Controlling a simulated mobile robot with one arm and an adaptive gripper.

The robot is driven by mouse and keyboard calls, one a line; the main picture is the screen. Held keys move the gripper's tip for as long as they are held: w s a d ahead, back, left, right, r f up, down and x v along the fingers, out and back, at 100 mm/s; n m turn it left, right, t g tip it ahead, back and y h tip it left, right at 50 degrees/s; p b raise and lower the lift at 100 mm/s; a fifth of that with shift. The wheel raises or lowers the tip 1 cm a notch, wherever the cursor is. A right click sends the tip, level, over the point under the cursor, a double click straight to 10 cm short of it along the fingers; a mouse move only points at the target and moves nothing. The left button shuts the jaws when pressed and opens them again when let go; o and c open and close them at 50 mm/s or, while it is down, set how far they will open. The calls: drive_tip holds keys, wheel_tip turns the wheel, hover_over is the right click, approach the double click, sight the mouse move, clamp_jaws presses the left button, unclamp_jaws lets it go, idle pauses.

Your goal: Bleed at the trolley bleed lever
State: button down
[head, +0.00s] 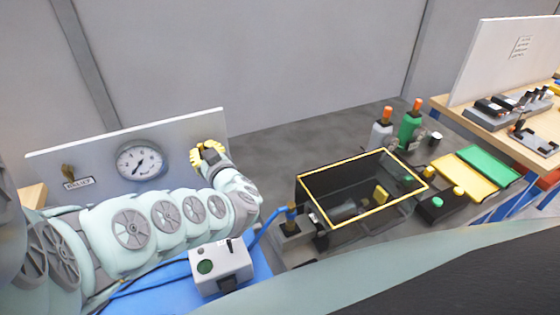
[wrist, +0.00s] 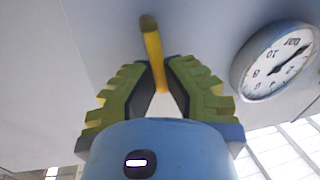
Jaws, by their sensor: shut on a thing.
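My gripper (head: 207,152) is up against the light grey upright panel (head: 105,150), to the right of the round gauge. In the wrist view its two ribbed, yellow-green fingers (wrist: 159,68) are closed around the lower end of a yellow lever (wrist: 151,38). The lever sticks out from the panel, its upper part showing above the fingertips. In the head view the lever cannot be told apart from the gripper. The white gauge (head: 139,161) has a dark needle; it also shows at the right in the wrist view (wrist: 275,62).
A brass fitting (head: 68,171) with a label is at the panel's left. A grey box with a green button (head: 222,268) stands below my arm. A dark, yellow-rimmed bin (head: 413,197), orange-capped bottles (head: 410,128) and green and yellow trays (head: 488,163) are to the right.

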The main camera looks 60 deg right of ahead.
drive_tip(key=shift+s+d+m+b, duration=0.2)
drive_tip(key=shift+d+m+b, duration=0.25)
drive_tip(key=shift+m, duration=0.55)
drive_tip(key=c, duration=1)
unclamp_jaws()
drive_tip(key=shift+s, duration=0.1)
drive_tip(key=v, duration=1.1)
drive_tip(key=shift+s+a+f, duration=0.15)
drive_tip(key=shift+s+a, duration=0.1)
drive_tip(key=shift+s, duration=0.1)
